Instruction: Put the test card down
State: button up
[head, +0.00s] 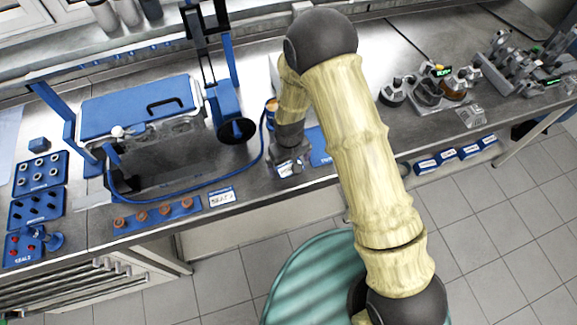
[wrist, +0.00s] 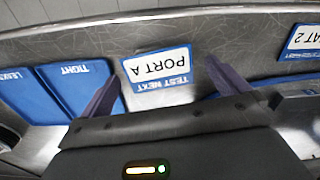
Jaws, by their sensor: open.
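The test card (wrist: 157,66), white with a blue border and reading "TEST NEXT PORT A", appears to lie flat on the metal bench in the wrist view, upside down in the picture. My gripper (wrist: 164,72) is open, with one dark finger on each side of the card. The left finger is close to the card's edge; I cannot tell whether it touches. A gap shows at the right finger. In the head view my gripper (head: 288,167) is low over the bench's front edge, and the card there is mostly hidden or too small to read.
Blue "TIGHT" (wrist: 78,84) and "LEAK" (wrist: 25,92) trays lie left in the wrist view; a "SEAT 2" card (wrist: 302,42) lies right. In the head view, a tray of copper-coloured parts (head: 158,216) and a blue-lidded tank (head: 140,105) stand left of my gripper.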

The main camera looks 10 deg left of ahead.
aim_at(289, 167)
jog(key=shift+f, duration=0.15)
jog(key=shift+w+d, duration=0.1)
jog(key=c, duration=0.9)
jog(key=shift+c, duration=0.9)
jog(key=shift+r, duration=0.35)
notch_tip(289, 167, up, 10)
jog(key=b, duration=0.2)
jog(key=shift+b, duration=0.4)
jog(key=shift+f, duration=0.1)
